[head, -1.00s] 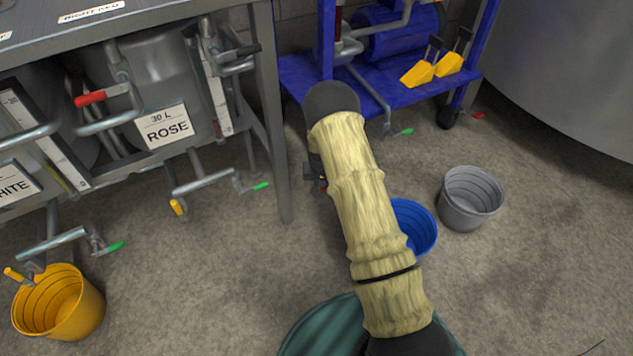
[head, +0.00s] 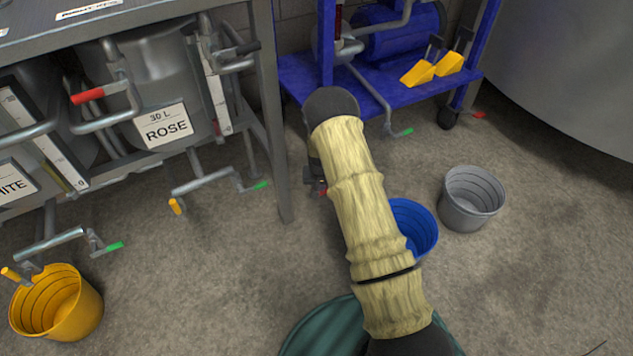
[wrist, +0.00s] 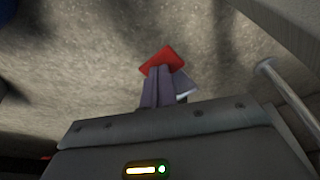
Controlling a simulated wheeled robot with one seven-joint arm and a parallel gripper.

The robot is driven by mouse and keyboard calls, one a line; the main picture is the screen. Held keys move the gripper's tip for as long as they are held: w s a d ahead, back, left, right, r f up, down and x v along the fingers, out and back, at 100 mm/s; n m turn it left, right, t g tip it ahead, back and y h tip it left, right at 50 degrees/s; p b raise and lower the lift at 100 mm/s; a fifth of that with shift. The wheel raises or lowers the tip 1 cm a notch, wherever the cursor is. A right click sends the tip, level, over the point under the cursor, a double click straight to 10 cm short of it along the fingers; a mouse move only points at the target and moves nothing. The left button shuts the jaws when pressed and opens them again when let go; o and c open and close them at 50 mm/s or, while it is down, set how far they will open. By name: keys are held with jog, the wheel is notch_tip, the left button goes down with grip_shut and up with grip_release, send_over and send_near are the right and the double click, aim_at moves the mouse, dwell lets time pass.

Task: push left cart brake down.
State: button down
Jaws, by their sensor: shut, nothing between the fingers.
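In the wrist view a red brake pedal (wrist: 163,59) shows just beyond the fingertips of my gripper (wrist: 160,72). The two grey fingers are together and empty, and they overlap the pedal's near edge. I cannot tell whether they touch it. A pale metal piece shows beside the fingers, partly hidden. In the head view the blue cart (head: 296,74) stands at the back with a pump on it. Its right red pedal (head: 479,115) is by the right caster. My arm hides the cart's left foot and most of my gripper.
A grey bucket (head: 471,198) and a blue bucket (head: 417,232) stand on the floor right of my arm. A steel table leg (head: 274,150) and tank valves are to the left, with a yellow bucket (head: 58,306).

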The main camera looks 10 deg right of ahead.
jog(key=shift+r+p, duration=2.65)
jog(key=shift+r, duration=0.35)
jog(key=s+r+p, duration=0.5)
jog(key=s+r, duration=0.1)
jog(key=r, duration=0.7)
jog(key=s+r+n+p, duration=0.1)
jog(key=s+r+p, duration=0.45)
jog(key=r, duration=0.75)
jog(key=s+r+p, duration=0.5)
jog(key=s+r, duration=0.2)
jog(key=r, duration=0.6)
jog(key=s+r+n+p, duration=0.1)
jog(key=s+r+p, duration=0.4)
jog(key=s+r, duration=0.55)
notch_tip(320, 180, up, 37)
jog(key=p, duration=3.7)
jog(key=shift+s+f+y, duration=0.15)
jog(key=shift+s+y, duration=0.05)
jog(key=shift+y, duration=0.1)
